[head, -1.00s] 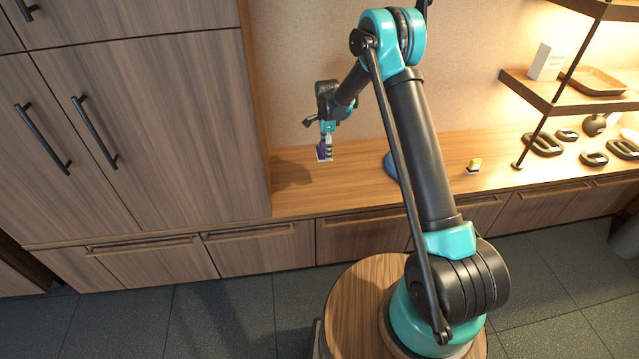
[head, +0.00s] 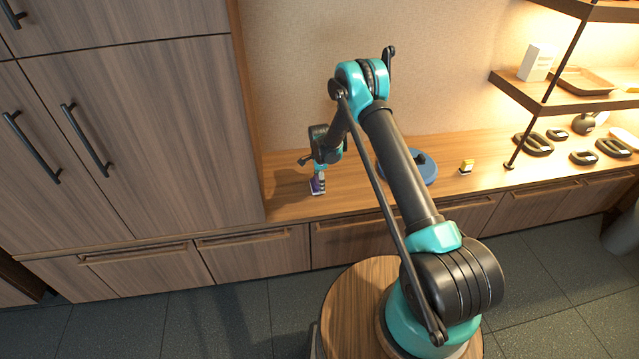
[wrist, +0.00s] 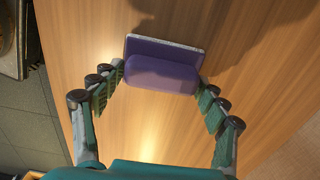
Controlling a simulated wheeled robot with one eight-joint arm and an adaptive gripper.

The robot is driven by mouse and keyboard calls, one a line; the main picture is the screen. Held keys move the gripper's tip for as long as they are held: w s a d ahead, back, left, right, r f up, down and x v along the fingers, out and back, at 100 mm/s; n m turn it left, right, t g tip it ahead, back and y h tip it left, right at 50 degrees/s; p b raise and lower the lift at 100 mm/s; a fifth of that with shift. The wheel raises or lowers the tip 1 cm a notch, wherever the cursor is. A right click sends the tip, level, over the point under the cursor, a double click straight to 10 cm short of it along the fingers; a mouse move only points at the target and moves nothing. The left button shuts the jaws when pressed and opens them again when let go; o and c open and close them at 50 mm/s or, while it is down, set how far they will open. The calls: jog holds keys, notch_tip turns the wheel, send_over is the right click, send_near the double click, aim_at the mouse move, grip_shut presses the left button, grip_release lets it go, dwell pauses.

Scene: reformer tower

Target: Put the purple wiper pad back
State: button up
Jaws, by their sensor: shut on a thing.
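The purple wiper pad (wrist: 162,72) is between the fingertips of my gripper (wrist: 158,80) in the wrist view. It has a raised purple grip and a flat base with a pale edge. In the head view the pad (head: 317,186) is small and low over the left part of the wooden counter, near the tall cabinet. My gripper (head: 319,174) is shut on it from above. I cannot tell whether the pad touches the counter.
A blue round thing with a dark knob (head: 421,160) lies on the counter (head: 370,190) behind my arm. A small yellow and white block (head: 466,167) stands right of it. Several dark oval objects (head: 533,144) lie under the shelf (head: 560,103). The tall cabinet (head: 140,130) borders the left.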

jog(key=shift+f, duration=0.25)
jog(key=o, duration=1)
notch_tip(320, 180, up, 12)
jog(key=shift+r, duration=0.2)
jog(key=s+d+r+n+t, duration=0.1)
jog(key=s+d+r+n, duration=0.2)
jog(key=s+d+r, duration=0.5)
jog(key=s+d+r+n+t, duration=0.1)
jog(key=s+d+r+n, duration=0.35)
jog(key=d+r, duration=0.5)
jog(key=s+d+n+t, duration=0.1)
jog(key=s+d+n, duration=0.2)
jog(key=s, duration=1)
jog(key=s+d+r+n+t, duration=0.1)
jog(key=s+d+n, duration=0.3)
jog(key=s, duration=0.9)
jog(key=d, duration=0.3)
jog(key=shift+d+r, duration=0.3)
jog(key=shift+d, duration=0.05)
